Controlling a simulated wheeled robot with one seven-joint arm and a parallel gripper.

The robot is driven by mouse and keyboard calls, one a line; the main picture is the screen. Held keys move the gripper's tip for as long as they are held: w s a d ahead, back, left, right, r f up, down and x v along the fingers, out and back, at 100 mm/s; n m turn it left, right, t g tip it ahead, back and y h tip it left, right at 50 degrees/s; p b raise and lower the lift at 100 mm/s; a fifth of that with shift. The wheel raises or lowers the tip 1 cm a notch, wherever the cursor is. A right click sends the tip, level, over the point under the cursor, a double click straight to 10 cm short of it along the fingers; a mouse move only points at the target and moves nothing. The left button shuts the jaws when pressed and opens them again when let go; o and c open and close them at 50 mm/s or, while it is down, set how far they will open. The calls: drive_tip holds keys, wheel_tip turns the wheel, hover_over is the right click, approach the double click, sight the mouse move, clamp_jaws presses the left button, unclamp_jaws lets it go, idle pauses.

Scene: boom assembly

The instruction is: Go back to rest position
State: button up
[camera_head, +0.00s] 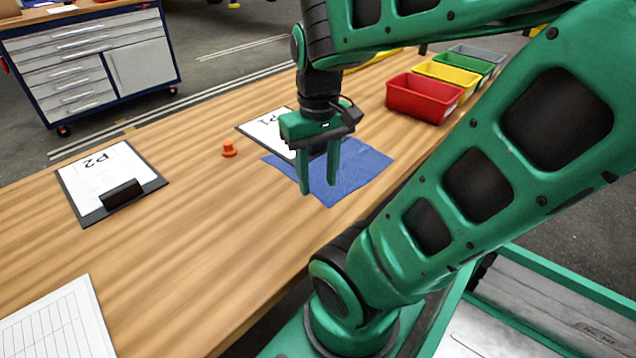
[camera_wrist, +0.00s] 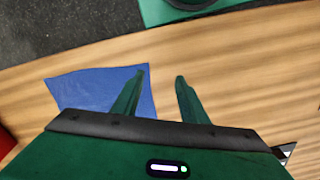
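My gripper (camera_head: 319,190) is green and hangs fingers down above the wooden table (camera_head: 200,230), in front of the blue mat (camera_head: 358,172) in the head view. Its two fingers stand apart with nothing between them. In the wrist view, my gripper (camera_wrist: 162,73) also shows both fingers spread over bare wood, with the blue mat (camera_wrist: 80,88) to the left and partly behind the left finger. My arm comes in from the right of the head view.
An orange part (camera_head: 229,149) stands on the table, between clipboard P2 (camera_head: 95,180) and clipboard P1 (camera_head: 262,131), which my gripper partly covers. Red (camera_head: 424,97), yellow, green and grey bins line the back right. A paper sheet (camera_head: 58,325) lies front left. The table's middle left is clear.

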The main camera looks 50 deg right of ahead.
drive_tip(key=shift+s+a+f+m, duration=0.2)
drive_tip(key=shift+s+m, duration=0.2)
drive_tip(key=shift+s, duration=0.05)
drive_tip(key=shift+s+a+f+m, duration=0.15)
drive_tip(key=shift+s+a+m, duration=0.05)
drive_tip(key=shift+s+m, duration=0.25)
drive_tip(key=shift+w+f, duration=0.35)
drive_tip(key=shift+w, duration=0.45)
drive_tip(key=shift+s+r, duration=0.1)
drive_tip(key=shift+s, duration=0.05)
drive_tip(key=shift+c, duration=1)
